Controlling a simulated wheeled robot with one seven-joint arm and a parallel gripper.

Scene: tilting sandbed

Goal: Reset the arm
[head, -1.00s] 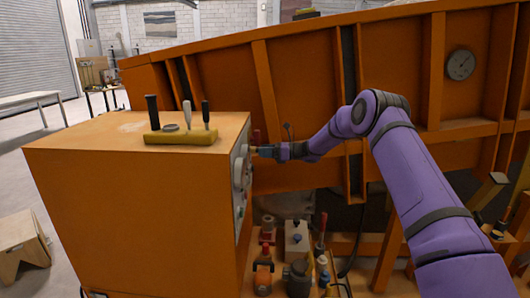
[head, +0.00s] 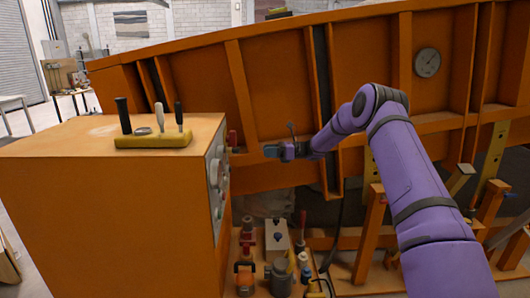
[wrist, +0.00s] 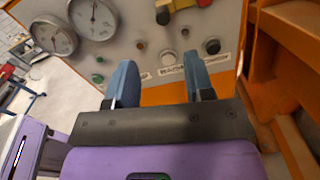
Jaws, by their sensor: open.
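My gripper (head: 270,151) is at the end of my purple arm, to the right of the orange control cabinet (head: 95,215), with a gap between them. In the wrist view my gripper (wrist: 160,82) shows two blue fingers set apart with nothing between them. The fingers point toward the cabinet's grey panel (wrist: 130,62), which has two round gauges (wrist: 97,18), small knobs, a green button (wrist: 97,78) and a partly hidden label. A red and yellow handle (wrist: 182,8) is at the top of the panel.
The tilted orange sandbed (head: 280,85) with a dial gauge (head: 427,62) stands behind my arm. Valves and pump parts (head: 280,265) sit low beside the cabinet. A yellow block with upright levers (head: 153,140) is on the cabinet top. Orange posts (head: 370,235) stand near my arm.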

